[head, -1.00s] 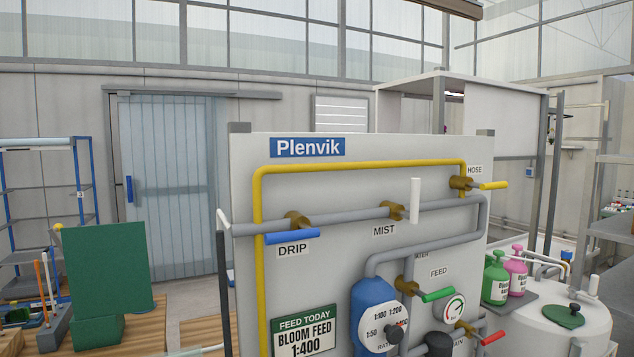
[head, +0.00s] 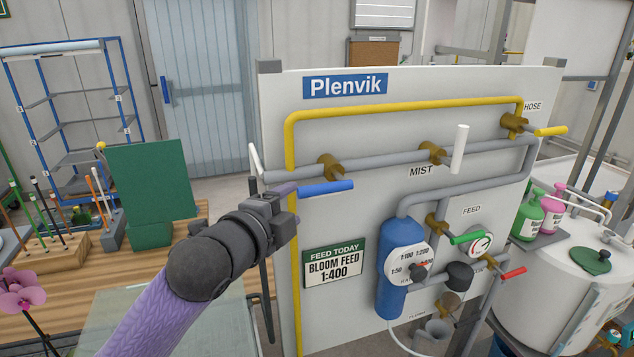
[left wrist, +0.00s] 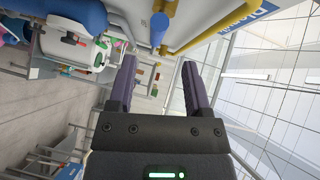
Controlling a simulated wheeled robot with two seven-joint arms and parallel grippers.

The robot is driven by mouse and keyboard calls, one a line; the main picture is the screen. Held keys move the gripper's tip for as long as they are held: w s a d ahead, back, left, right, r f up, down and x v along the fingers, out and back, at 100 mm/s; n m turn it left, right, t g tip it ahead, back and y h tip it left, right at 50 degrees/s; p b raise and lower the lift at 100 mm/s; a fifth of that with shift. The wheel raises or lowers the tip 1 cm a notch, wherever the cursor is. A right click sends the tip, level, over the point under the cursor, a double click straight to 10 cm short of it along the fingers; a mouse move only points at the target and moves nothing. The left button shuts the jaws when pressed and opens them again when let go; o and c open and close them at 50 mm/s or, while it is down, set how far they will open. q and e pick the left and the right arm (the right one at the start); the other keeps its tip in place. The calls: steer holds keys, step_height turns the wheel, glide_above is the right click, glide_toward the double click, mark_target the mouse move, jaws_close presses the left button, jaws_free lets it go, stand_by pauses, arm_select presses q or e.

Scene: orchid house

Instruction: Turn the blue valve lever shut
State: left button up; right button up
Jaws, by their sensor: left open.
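The blue valve lever (head: 328,187) juts out from the brass DRIP valve (head: 328,166) on the grey pipe of the Plenvik panel. It lies about level, pointing right, roughly along the pipe. My left gripper (head: 290,198) is open and empty, just left of the lever and in front of the panel's left edge. It hides the DRIP label. In the left wrist view the lever (left wrist: 158,34) shows nearly end-on, ahead of the open fingers (left wrist: 161,66) and between their lines; I see no contact. My right gripper is out of view.
A yellow pipe (head: 400,106) runs beside and above the lever. The white MIST lever (head: 460,149) stands upright to the right. A green lever (head: 468,238), a red lever (head: 513,273) and a blue doser bottle (head: 392,295) are lower right. A green board (head: 152,180) stands left.

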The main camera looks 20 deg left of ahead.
mark_target(310, 194)
arm_select(q)
steer(key=p+x, duration=0.1)
steer(key=x, duration=0.7)
steer(key=shift+w+d+f, duration=0.15)
steer(key=shift+w+f, duration=0.05)
steer(key=shift+w, duration=0.2)
jaws_close()
stand_by(0.8)
